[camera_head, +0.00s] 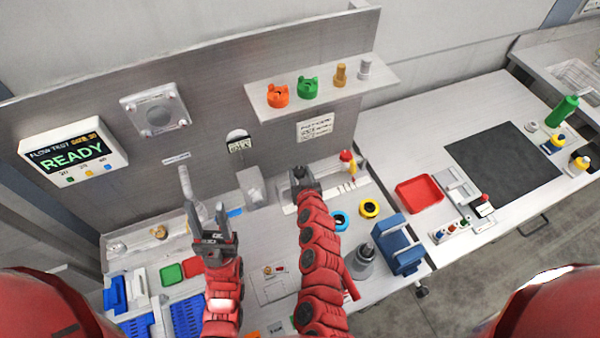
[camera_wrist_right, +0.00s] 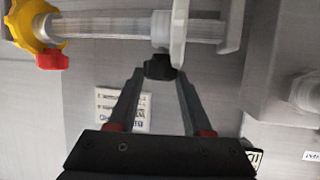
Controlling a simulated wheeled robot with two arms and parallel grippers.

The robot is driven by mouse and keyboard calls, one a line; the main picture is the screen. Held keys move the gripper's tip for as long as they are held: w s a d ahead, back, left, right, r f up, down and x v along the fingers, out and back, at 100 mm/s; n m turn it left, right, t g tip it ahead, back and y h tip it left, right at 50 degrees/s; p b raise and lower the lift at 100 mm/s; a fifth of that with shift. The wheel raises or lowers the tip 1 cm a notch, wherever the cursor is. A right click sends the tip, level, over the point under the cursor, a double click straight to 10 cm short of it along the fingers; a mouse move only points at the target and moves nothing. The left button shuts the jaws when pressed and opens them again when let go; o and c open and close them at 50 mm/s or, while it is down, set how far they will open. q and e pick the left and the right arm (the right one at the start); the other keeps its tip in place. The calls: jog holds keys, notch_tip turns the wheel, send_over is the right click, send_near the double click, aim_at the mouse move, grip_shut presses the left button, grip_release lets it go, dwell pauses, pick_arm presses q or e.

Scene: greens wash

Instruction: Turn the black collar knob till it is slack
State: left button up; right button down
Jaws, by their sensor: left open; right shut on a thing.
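The black collar knob (camera_wrist_right: 160,67) sits below a white collar (camera_wrist_right: 162,28) on a clear tube (camera_wrist_right: 110,25) in the right wrist view. My right gripper (camera_wrist_right: 158,72) has its two fingertips on either side of the knob, shut on it. In the head view my right gripper (camera_head: 303,180) is at the back of the bench, and its arm hides most of the knob and tube. My left gripper (camera_head: 211,215) is open and empty, pointing at the back wall, well left of the knob.
A yellow ring (camera_wrist_right: 35,22) with a red tab is at the tube's left end. A grey block (camera_head: 251,187) stands between my grippers. A shelf (camera_head: 325,90) with orange and green caps is above. Blue and yellow rings (camera_head: 369,208) lie right of my right arm.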

jog(key=shift+s+a+f+m+h, duration=0.1)
jog(key=shift+s+f+m+h, duration=0.2)
jog(key=shift+f+m+h, duration=0.25)
jog(key=shift+s+a+f+m+h+b, duration=0.1)
jog(key=shift+s+f+m+h+b, duration=0.15)
jog(key=shift+f+m+h+b, duration=0.35)
jog(key=shift+s+a+r+h, duration=0.1)
jog(key=shift+a+h, duration=0.05)
jog(key=shift+h, duration=0.1)
jog(key=shift+r+m+h, duration=0.2)
jog(key=shift+m+h, duration=0.15)
jog(key=shift+h, duration=0.05)
jog(key=shift+r+m+h+p, duration=0.25)
jog(key=shift+m+h+p, duration=0.15)
jog(key=shift+h+p, duration=0.1)
jog(key=shift+w+a+m, duration=0.15)
jog(key=shift+w+m, duration=0.05)
jog(key=shift+m, duration=0.1)
jog(key=shift+w+r+m+h+b, duration=0.3)
jog(key=shift+m+h+b, duration=0.2)
jog(key=shift+h, duration=0.2)
jog(key=shift+w+r+h, duration=0.15)
jog(key=shift+r+h, duration=0.25)
jog(key=shift+r+m+g, duration=0.1)
jog(key=shift+m+g, duration=0.2)
